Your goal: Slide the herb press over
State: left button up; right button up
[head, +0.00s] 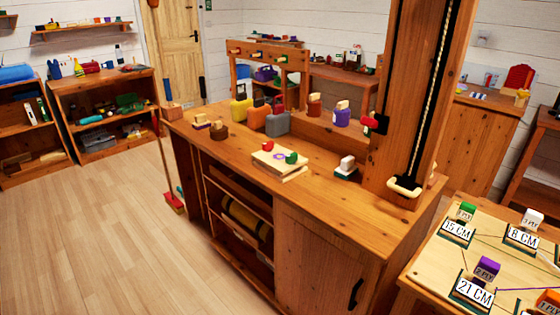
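What looks like the herb press is a flat stack of pale wooden boards (270,164) on the wooden workbench (225,153). It has a purple mark on top, with a red knob (267,146) and a green knob (292,158). It lies near the bench's front edge, with clear bench top around it. Neither of my grippers shows in the head view, so I cannot see their position or state.
Several coloured containers (278,124) stand behind the press. A tall wooden post (400,85) with a rope and a cream handle (404,187) rises at the bench's right. A table with labelled blocks (505,262) is at lower right. Floor at left is open.

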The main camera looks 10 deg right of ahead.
aim_at(273, 163)
jog(key=u, duration=0.45)
jog(key=i, duration=1.5)
jog(key=u, duration=0.05)
